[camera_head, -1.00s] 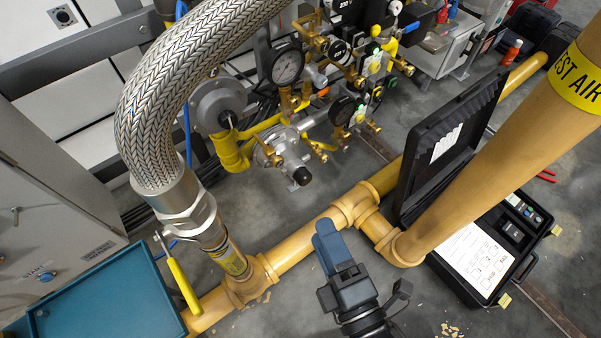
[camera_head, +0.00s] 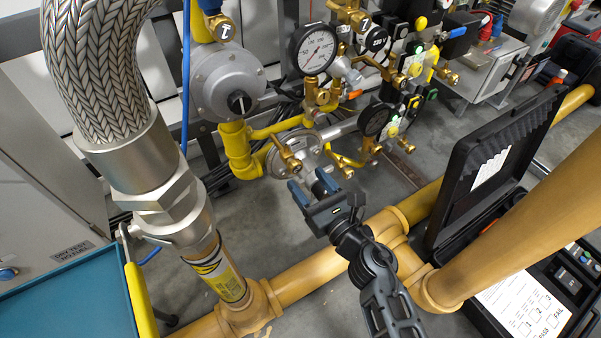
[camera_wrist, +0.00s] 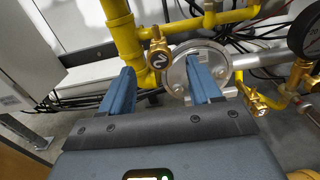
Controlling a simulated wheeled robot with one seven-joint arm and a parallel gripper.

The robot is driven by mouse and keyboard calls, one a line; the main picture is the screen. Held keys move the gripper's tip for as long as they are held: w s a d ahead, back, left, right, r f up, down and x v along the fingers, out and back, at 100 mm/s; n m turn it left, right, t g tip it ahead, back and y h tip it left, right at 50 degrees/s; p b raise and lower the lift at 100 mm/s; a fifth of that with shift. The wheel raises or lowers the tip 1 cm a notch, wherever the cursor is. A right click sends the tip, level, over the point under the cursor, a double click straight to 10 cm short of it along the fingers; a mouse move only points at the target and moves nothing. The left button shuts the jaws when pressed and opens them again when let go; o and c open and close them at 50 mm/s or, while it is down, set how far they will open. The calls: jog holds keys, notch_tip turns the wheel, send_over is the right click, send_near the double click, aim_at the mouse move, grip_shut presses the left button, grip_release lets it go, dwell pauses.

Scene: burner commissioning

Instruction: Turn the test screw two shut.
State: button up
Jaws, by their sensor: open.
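A small brass fitting (camera_wrist: 156,52) with a dark round face shows in the wrist view, between a yellow pipe and a round grey metal body. Its face carries a mark that looks like a 2. In the head view a brass fitting (camera_head: 287,158) sits on the front of the round grey body (camera_head: 290,150); no number is readable on it there. My gripper (camera_head: 312,188) is open and empty, its two blue fingers just below and in front of that fitting. In the wrist view the fitting appears between the fingertips (camera_wrist: 160,72), beyond them and apparently not touched.
A pressure gauge (camera_head: 313,50) and several brass valves stand above and right of my gripper. A yellow pipe (camera_head: 236,150) runs close on the left. The thick tan pipe (camera_head: 300,280) crosses below. An open black case (camera_head: 490,165) is at right.

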aim_at(297, 169)
jog(key=shift+b+x, duration=0.8)
jog(key=shift+x, duration=1.5)
jog(key=shift+c, duration=0.3)
jog(key=c, duration=1)
